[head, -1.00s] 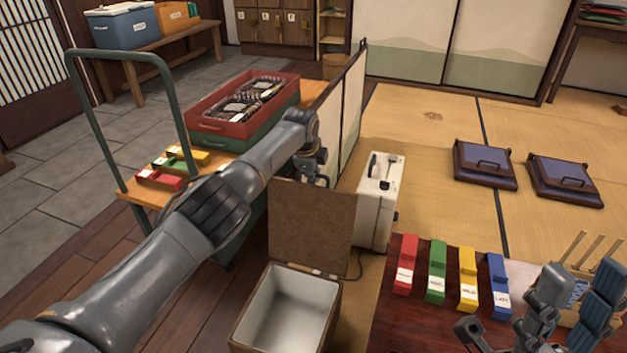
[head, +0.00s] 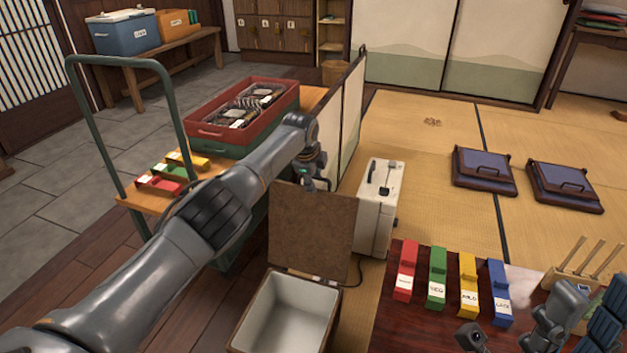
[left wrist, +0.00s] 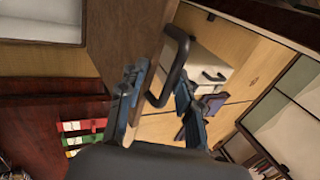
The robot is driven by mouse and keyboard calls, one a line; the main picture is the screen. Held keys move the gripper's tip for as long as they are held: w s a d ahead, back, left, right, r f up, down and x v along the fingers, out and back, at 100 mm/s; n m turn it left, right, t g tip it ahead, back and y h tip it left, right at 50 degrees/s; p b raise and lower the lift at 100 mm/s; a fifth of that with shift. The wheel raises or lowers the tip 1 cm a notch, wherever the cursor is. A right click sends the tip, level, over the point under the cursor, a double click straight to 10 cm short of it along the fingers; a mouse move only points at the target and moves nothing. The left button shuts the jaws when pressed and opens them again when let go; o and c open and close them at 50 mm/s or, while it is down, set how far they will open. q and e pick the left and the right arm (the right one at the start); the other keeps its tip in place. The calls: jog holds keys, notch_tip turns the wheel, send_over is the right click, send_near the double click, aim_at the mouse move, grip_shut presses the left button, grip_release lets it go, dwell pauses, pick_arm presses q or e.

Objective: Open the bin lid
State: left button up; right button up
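The bin (head: 240,328) is a brown box with a pale inside, at the bottom middle of the head view. Its brown lid (head: 312,228) stands upright at the bin's far edge, so the bin is open. My left gripper (head: 316,178) is just behind the lid's top edge, partly hidden by it. In the left wrist view, the lid (left wrist: 125,30) carries a dark loop handle (left wrist: 180,50), and my left gripper's fingers (left wrist: 157,85) are spread apart around or close beside it. My right gripper (head: 540,335) is at the bottom right, cut off by the frame.
A white appliance (head: 378,215) stands right of the lid. A dark table (head: 400,325) with several coloured boxes is at the lower right. A cart (head: 140,190) with a red crate (head: 205,130) is at the left. A folding screen (head: 350,115) stands behind the lid.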

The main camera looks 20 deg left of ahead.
pick_arm(q)
jog(key=v, duration=1.2)
dwell(0.5)
